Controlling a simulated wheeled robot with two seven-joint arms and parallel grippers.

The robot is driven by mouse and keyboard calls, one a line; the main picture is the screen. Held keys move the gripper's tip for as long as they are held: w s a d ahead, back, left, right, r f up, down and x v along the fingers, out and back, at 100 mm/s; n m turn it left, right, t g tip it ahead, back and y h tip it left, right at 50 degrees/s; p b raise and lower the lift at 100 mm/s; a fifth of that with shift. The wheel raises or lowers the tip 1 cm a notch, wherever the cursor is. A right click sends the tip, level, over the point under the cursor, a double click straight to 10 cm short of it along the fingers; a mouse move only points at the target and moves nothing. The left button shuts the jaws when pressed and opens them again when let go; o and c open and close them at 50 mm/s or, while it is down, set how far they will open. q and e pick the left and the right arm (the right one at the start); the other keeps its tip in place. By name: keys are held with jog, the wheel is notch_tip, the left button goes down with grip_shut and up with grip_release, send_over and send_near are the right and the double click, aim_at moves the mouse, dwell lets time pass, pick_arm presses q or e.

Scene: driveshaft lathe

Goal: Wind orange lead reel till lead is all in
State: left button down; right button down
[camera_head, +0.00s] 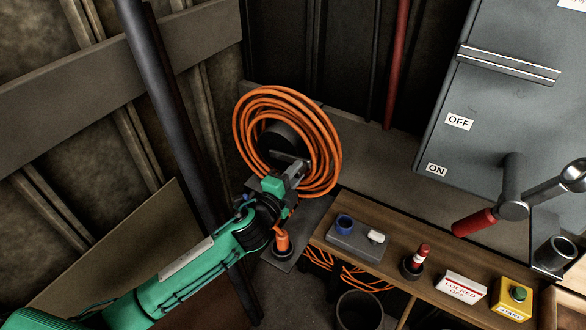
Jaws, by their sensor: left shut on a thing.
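The reel (283,137) stands at the back, with thick coils of orange lead (320,135) around its dark hub. My left gripper (294,172) is at the lower front of the reel, shut on what looks like its crank; the fingers hide most of the held part. An orange piece (282,242), perhaps the lead's plug end, stands upright in a dark round base just below my left wrist. More orange lead (350,276) lies in loose loops under the wooden bench. My right gripper is not in view.
The wooden bench (400,258) holds a grey block with a blue socket (344,222), a red-tipped item (422,254), a "LOCKED OFF" block (461,288) and a yellow start box (512,298). A grey cabinet (500,90) and red-handled lever (474,222) are right. A dark bin (359,308) stands below.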

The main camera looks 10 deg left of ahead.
pick_arm(q)
jog(key=shift+f+m, duration=0.7)
jog(key=shift+m, duration=0.2)
jog(key=shift+d, duration=0.1)
jog(key=c, duration=1.2)
grip_release()
jog(key=b+v, duration=0.4)
jog(key=v, duration=1)
jog(key=shift+w, duration=0.1)
